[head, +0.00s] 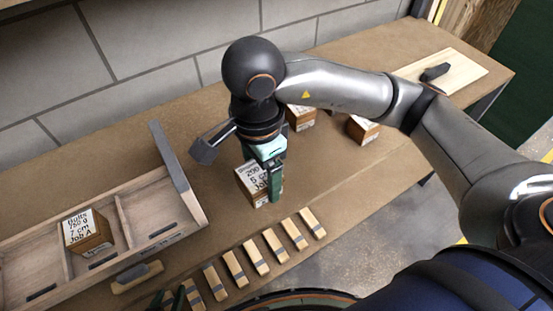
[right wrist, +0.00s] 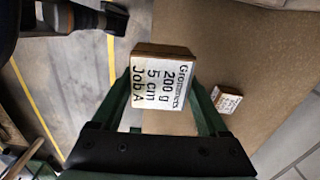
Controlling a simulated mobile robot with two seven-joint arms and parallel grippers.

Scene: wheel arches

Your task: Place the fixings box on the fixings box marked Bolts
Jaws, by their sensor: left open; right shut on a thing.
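The fixings box marked Bolts (head: 101,239), with a white label on top, sits upright in a compartment of the wooden tray (head: 120,222) at the left of the bench. My right gripper (head: 271,172) is shut on a brown fixings box (head: 247,181), whose label reads Grommets, 200 g, 5 cm, Job A. This box also shows between the fingers in the right wrist view (right wrist: 161,88). It is to the right of the tray; its height above the bench is hard to tell. My left gripper (head: 175,299) is open at the bottom edge, partly cut off.
Several wooden blocks (head: 255,257) line the bench's front edge. Two more boxes stand behind my right arm, one (head: 301,118) partly hidden, the other (head: 362,130) farther right. A pale board (head: 462,72) with a dark object lies at the far right. The tray's end wall (head: 172,160) stands tall.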

